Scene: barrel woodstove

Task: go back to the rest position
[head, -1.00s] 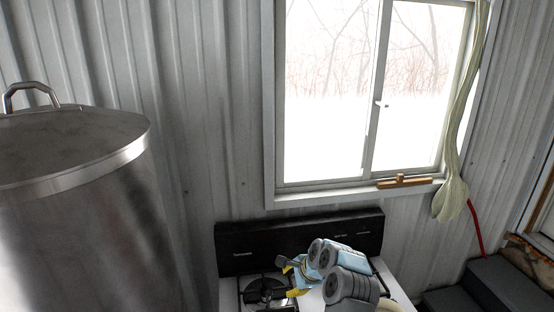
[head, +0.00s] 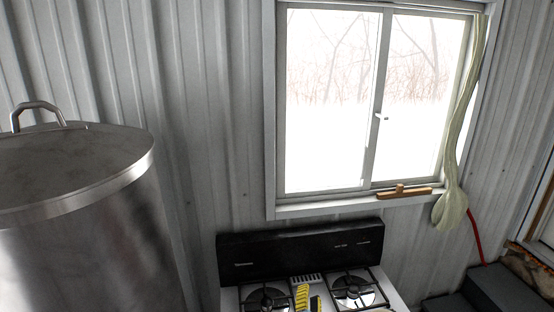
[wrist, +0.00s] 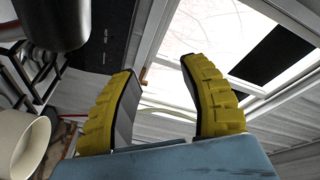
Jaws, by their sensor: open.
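My gripper (head: 309,301) shows only as two yellow fingertips at the bottom edge of the head view, in front of the stove top. The rest of my arm is out of that view. In the wrist view my gripper (wrist: 160,78) has its two yellow ridged fingers wide apart, with nothing between them. It is open and empty. The window is beyond the fingers in that view.
A stove with a black back panel (head: 300,250) and burners (head: 353,290) stands below the window (head: 370,110). A large lidded metal pot (head: 80,230) fills the left. A white cylindrical thing (wrist: 22,145) is at the wrist view's left. Dark steps (head: 500,290) are at lower right.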

